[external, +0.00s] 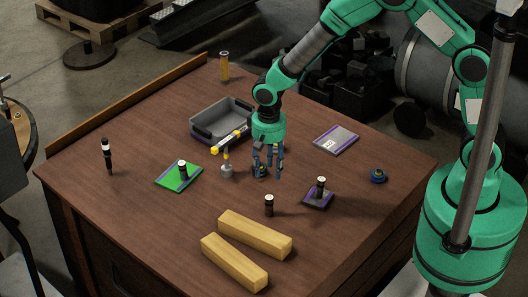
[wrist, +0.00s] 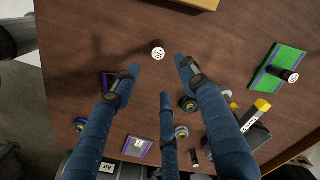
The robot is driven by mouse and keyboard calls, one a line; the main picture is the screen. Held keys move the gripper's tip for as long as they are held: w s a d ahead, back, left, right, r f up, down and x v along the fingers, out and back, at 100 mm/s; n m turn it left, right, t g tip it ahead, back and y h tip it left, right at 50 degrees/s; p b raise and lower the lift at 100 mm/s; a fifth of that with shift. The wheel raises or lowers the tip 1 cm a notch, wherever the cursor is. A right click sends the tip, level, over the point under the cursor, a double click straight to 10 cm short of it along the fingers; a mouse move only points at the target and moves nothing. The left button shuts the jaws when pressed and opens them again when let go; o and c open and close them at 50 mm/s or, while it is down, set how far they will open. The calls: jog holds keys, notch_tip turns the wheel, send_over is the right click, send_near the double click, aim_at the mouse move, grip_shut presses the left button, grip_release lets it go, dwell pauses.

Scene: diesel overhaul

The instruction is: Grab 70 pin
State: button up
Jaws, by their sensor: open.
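A short dark pin with a white top (wrist: 157,48) stands upright in the wrist view; the mark on its top seems to read 70. In the external view this appears to be the lone pin (external: 269,205) on bare table, just behind the wooden blocks. My gripper (external: 267,174) is open and points down, behind this pin and apart from it. In the wrist view my three spread blue fingers (wrist: 160,80) hold nothing, and the pin stands just beyond the fingertips. Other pins stand on the green plate (external: 167,181) and the purple-edged plate (external: 319,204).
A grey bin (external: 204,128) and a yellow-headed tool (external: 227,158) are left of my gripper. Two wooden blocks (external: 234,263) lie in front. A flat labelled plate (external: 336,143) and a blue round part (external: 378,176) are to the right. A black marker-like item (external: 107,154) stands far left.

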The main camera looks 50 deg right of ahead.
aim_at(269, 197)
jog(key=shift+a+f, duration=0.15)
jog(key=shift+f, duration=0.2)
jog(key=shift+f, duration=0.1)
jog(key=shift+f+b, duration=0.8)
jog(key=shift+f, duration=3.4)
jog(key=shift+s+f+b, duration=0.15)
jog(key=shift+f+b, duration=0.6)
jog(key=shift+f, duration=1.8)
grip_shut()
